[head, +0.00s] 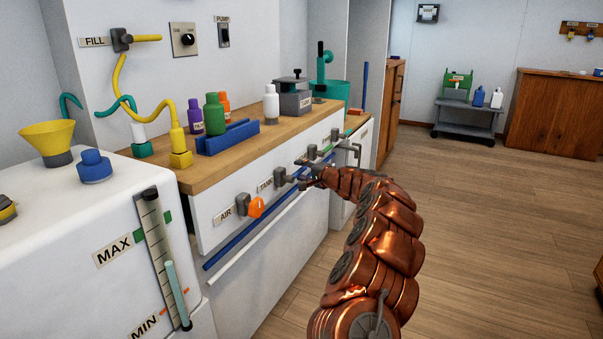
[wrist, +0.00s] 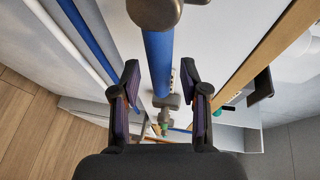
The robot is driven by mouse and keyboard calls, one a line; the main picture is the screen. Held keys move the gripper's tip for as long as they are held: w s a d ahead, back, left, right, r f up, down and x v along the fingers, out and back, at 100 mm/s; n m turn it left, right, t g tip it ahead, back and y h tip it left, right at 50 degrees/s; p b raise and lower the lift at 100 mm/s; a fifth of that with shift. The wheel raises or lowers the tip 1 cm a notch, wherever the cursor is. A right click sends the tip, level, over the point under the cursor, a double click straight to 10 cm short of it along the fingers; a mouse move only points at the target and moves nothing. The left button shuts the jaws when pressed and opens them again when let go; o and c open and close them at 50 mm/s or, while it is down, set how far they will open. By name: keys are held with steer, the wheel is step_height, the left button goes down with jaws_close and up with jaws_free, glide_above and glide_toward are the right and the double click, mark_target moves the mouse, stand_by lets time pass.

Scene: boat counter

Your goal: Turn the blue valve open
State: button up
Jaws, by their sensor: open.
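The blue valve's lever (wrist: 158,58) shows in the wrist view as a straight blue bar running down from a dark rounded valve body (wrist: 155,12). My gripper (wrist: 160,75) is open, with one finger on each side of the lever. A visible gap separates each finger from the lever. In the head view my gripper (head: 306,175) is at the counter front, beside the grey valve body (head: 280,177) by the TANK label. The lever is hard to make out there, close to my fingers.
A long blue rail (head: 235,243) and a white rail run along the counter front below. The floor (head: 460,220) on the right is clear.

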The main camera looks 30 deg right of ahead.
steer(key=shift+w+a, duration=0.1)
steer(key=shift+w, duration=0.15)
jaws_close()
stand_by(0.3)
